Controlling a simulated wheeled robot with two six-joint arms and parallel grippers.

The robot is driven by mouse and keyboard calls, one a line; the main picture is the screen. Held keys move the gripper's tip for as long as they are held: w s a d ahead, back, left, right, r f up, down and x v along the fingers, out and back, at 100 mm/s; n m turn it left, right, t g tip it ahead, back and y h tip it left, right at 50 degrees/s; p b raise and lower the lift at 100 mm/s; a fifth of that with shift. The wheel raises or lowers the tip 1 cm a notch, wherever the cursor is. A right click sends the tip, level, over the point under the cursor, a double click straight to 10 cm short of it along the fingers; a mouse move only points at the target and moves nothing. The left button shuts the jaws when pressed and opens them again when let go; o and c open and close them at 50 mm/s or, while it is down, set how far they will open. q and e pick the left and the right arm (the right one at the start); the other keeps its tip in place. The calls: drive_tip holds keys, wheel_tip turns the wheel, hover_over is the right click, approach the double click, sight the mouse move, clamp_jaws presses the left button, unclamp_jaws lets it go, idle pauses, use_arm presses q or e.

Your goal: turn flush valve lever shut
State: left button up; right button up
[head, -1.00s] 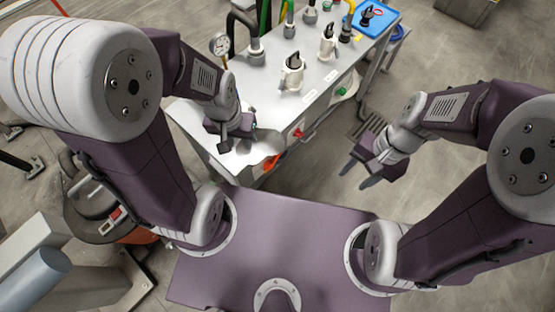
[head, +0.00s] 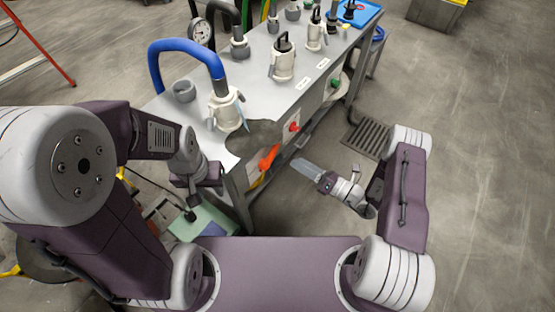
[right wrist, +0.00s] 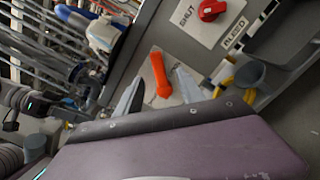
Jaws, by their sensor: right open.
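An orange lever (head: 268,158) sits on the near end of the steel bench, low on its front side. In the right wrist view the orange lever (right wrist: 159,74) appears between my two fingers and points up and slightly left. My right gripper (head: 299,164) is open and empty, a short way right of the lever in the head view. Its fingers also show in the right wrist view (right wrist: 156,92); contact with the lever is not visible. My left gripper (head: 193,207) hangs left of the bench's near corner, away from the lever; its fingers are too unclear to read.
A red knob (head: 294,127) is on the bench front, with a plate reading SHUT and BLEED (right wrist: 233,34) in the right wrist view. A blue hose (head: 186,47) and white fittings (head: 227,107) stand on the bench top (head: 262,98).

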sight(277, 150)
drive_tip(key=b+x, duration=0.1)
drive_tip(key=x, duration=0.8)
drive_tip(key=shift+a+r, duration=0.1)
drive_tip(key=shift+r, duration=0.1)
clamp_jaws()
idle(1.0)
